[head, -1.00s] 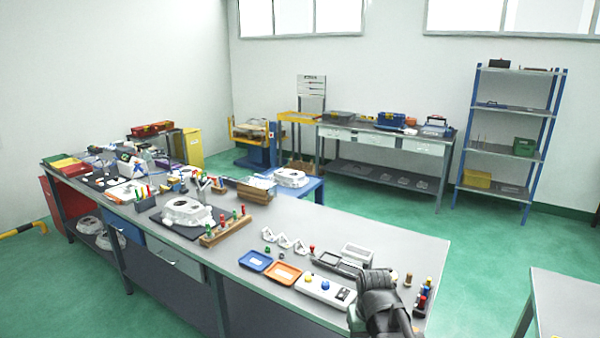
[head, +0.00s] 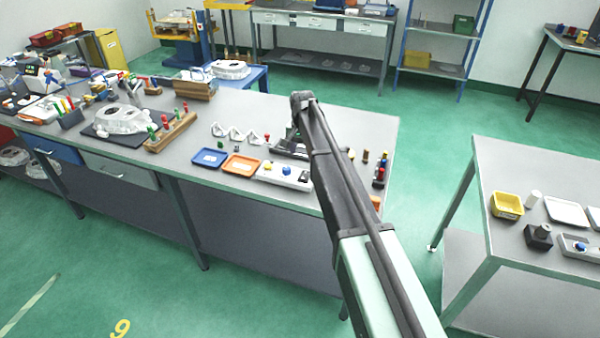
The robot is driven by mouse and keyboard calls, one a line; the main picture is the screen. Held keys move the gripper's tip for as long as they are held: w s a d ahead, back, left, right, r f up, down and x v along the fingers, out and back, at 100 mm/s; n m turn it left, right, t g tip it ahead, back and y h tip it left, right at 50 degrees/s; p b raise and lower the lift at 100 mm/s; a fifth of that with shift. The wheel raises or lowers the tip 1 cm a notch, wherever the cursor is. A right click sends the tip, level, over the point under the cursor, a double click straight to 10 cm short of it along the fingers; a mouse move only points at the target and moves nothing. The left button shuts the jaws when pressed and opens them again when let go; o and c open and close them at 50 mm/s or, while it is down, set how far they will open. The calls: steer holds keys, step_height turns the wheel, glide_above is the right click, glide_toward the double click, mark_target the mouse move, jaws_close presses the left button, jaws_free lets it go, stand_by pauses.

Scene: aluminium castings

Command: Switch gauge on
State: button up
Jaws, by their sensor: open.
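A low grey instrument (head: 290,148) lies near the right end of the long bench. It looks like the gauge, but my arm covers its right part, and its switch and display cannot be made out.
Blue tray (head: 209,158) and orange tray (head: 241,165) lie left of the control box, with white brackets (head: 236,134) behind. A wooden rack (head: 171,132) and casting (head: 122,119) stand farther left. Small coloured pieces (head: 380,171) stand right. A separate table (head: 520,235) is across a gap.

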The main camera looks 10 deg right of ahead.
mark_target(303, 178)
steer(key=f+b, duration=0.7)
steer(key=s+f+b, duration=0.1)
steer(key=f+b, duration=0.2)
steer(key=b, duration=0.1)
steer(key=shift+d+f, duration=0.15)
steer(key=shift+f, duration=0.2)
steer(key=shift+s+r, duration=0.1)
steer(key=shift+r, duration=0.05)
